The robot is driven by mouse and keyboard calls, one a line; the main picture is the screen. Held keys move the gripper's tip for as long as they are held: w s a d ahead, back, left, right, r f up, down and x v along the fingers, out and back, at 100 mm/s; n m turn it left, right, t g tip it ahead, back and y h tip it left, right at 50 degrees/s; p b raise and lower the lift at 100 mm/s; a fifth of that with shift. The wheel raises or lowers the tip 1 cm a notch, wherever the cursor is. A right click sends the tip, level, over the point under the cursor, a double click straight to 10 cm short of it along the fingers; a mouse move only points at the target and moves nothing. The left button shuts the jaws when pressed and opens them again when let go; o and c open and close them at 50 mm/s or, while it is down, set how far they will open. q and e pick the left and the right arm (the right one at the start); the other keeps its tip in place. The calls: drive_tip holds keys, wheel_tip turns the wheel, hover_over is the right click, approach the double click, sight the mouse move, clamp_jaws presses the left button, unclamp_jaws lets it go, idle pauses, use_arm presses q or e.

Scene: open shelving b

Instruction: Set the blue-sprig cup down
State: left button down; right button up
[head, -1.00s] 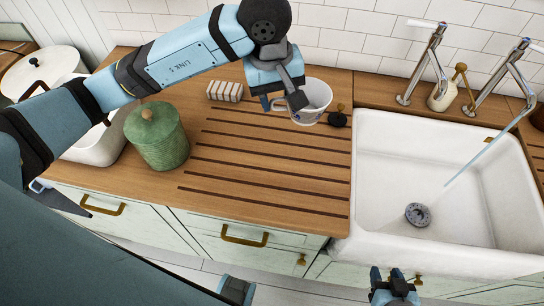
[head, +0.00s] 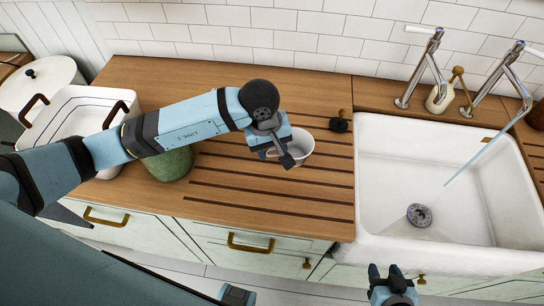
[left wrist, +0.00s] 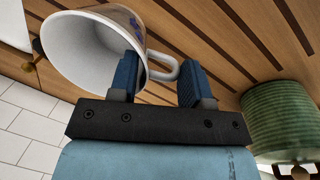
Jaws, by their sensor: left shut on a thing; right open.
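The blue-sprig cup (head: 302,144) is a white cup with its open rim showing, over the right part of the grooved wooden draining board (head: 240,205). My left gripper (head: 285,152) is shut on its handle, at the cup's left side. In the left wrist view the cup (left wrist: 75,50) shows its white inside and a bit of coloured pattern, with the handle between the fingers (left wrist: 160,80). I cannot tell whether its base touches the board. My right gripper (head: 393,285) is open and empty at the bottom of the head view, in front of the cabinets.
A green ribbed canister (head: 172,166) stands left, partly hidden by my left arm; it also shows in the left wrist view (left wrist: 285,118). A white sink (head: 400,240) lies right of the board. A dark stopper (head: 339,125) sits behind the cup. A white tub (head: 75,100) stands far left.

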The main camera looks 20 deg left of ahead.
use_arm(q)
wheel_tip(320, 180, down, 6)
drive_tip(key=shift+r+p, duration=0.2)
drive_tip(key=shift+p, duration=0.2)
drive_tip(key=shift+f, duration=0.1)
drive_tip(key=shift+f, duration=0.15)
drive_tip(key=c, duration=0.6)
unclamp_jaws()
drive_tip(key=shift+o, duration=0.2)
drive_tip(key=shift+r, duration=0.2)
drive_tip(key=r, duration=0.4)
drive_tip(key=a+r+b, duration=0.1)
drive_tip(key=r, duration=0.3)
drive_tip(key=r+b, duration=0.1)
drive_tip(key=r, duration=0.2)
drive_tip(key=shift+s+a+r, duration=0.2)
drive_tip(key=shift+s+r, duration=0.2)
